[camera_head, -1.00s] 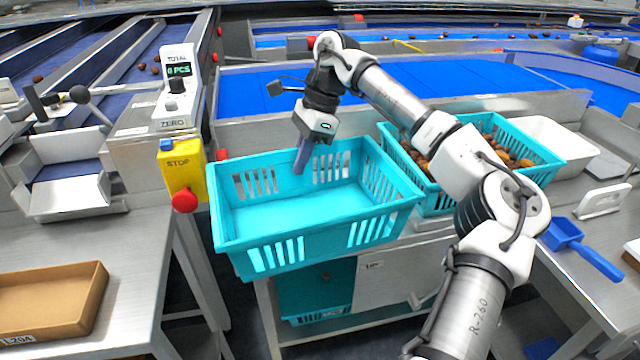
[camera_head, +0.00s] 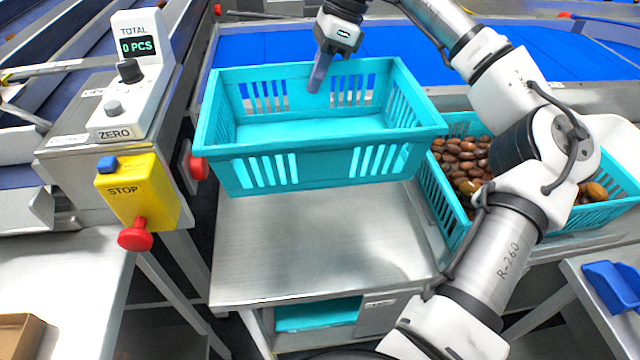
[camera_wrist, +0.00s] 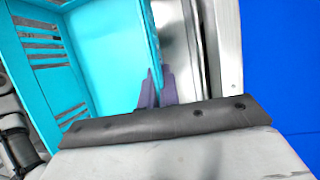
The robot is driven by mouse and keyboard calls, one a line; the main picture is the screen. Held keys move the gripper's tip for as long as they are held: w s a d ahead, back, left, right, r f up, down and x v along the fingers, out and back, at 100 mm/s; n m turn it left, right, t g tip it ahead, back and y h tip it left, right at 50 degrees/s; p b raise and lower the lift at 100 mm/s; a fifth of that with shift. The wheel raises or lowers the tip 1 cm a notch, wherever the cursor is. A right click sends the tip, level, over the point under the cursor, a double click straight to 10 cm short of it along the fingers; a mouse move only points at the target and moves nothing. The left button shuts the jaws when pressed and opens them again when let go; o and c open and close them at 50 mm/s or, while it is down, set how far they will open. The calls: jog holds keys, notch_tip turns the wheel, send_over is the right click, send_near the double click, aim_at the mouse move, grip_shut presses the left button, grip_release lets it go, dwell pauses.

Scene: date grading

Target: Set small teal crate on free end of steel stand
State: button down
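The small teal crate (camera_head: 315,172) is empty and roughly level, over the back of the left part of the steel stand (camera_head: 310,240). My gripper (camera_head: 314,88) is at the crate's far wall, one finger showing inside it. In the wrist view, the fingers (camera_wrist: 155,90) straddle the wall of the teal crate (camera_wrist: 105,60) and look closed on it. Bare stand top shows in front of the crate. I cannot tell whether the crate's underside touches the stand.
A second teal crate (camera_head: 432,195), full of dates, stands close on the right. A yellow stop box (camera_head: 140,195) with a red button and a counter (camera_head: 135,75) are on the left. A blue belt (camera_head: 260,40) runs behind.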

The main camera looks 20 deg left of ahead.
aim_at(340, 108)
notch_tip(340, 108, down, 19)
jog(key=shift+s+r+p, duration=0.1)
jog(key=shift+r+p, duration=0.05)
jog(key=shift+p, duration=0.75)
jog(key=c, duration=2.1)
grip_release()
jog(key=shift+f, duration=0.2)
jog(key=o, duration=0.5)
jog(key=shift+c, duration=0.2)
jog(key=shift+r, duration=0.1)
jog(key=shift+r, duration=0.15)
jog(key=b+v, duration=0.2)
jog(key=v, duration=1)
